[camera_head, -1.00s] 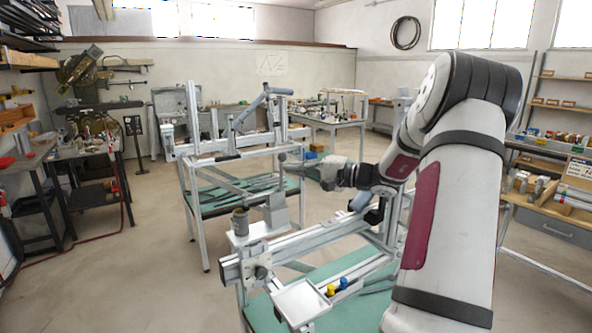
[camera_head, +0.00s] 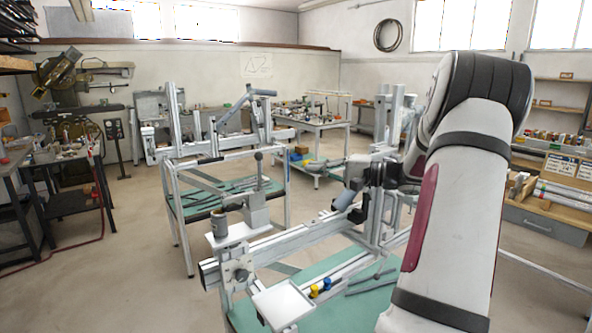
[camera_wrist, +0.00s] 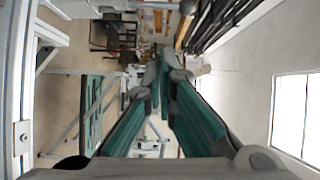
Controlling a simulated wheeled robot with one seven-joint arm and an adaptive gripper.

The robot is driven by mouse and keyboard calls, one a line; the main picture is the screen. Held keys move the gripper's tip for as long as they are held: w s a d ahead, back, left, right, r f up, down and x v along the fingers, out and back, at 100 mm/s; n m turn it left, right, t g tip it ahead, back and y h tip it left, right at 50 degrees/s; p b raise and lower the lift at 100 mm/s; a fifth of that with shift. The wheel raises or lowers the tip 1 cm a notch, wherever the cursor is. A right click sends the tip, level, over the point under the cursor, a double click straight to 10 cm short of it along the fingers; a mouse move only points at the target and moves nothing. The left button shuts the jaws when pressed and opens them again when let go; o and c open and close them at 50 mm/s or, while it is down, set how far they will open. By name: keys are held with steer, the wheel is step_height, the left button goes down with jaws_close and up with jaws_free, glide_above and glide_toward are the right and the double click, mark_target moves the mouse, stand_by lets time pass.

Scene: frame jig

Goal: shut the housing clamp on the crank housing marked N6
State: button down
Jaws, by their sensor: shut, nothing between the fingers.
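The crank housing (camera_head: 258,212) is a pale grey block on the near frame's long rail. A lever with a dark ball knob (camera_head: 258,157) stands about upright above it; it looks like the housing clamp's handle. I cannot read an N6 mark. My gripper (camera_head: 352,170) is to the right of the knob and clearly apart from it, partly hidden among the frame's uprights and my arm. In the wrist view its teal fingers (camera_wrist: 165,62) meet at the tips with nothing between them. I cannot make out the clamp in the wrist view.
A second frame (camera_head: 215,160) stands behind.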

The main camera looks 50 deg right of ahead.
steer(key=shift+v, duration=1.2)
steer(key=w+a+n+g+y, duration=0.1)
steer(key=a+n+g, duration=0.3)
steer(key=a, duration=1)
steer(key=w+a+n+g, duration=0.2)
steer(key=a+g, duration=0.4)
steer(key=a, duration=0.9)
steer(key=s+a+f+n+h, duration=0.1)
steer(key=s+a+n+h, duration=0.2)
steer(key=s+a, duration=0.3)
steer(key=s+a+f+n+h, duration=0.1)
steer(key=s+a+n+h, duration=0.3)
steer(key=s+a, duration=0.3)
steer(key=shift+s+g, duration=0.4)
steer(key=shift+s, duration=2.05)
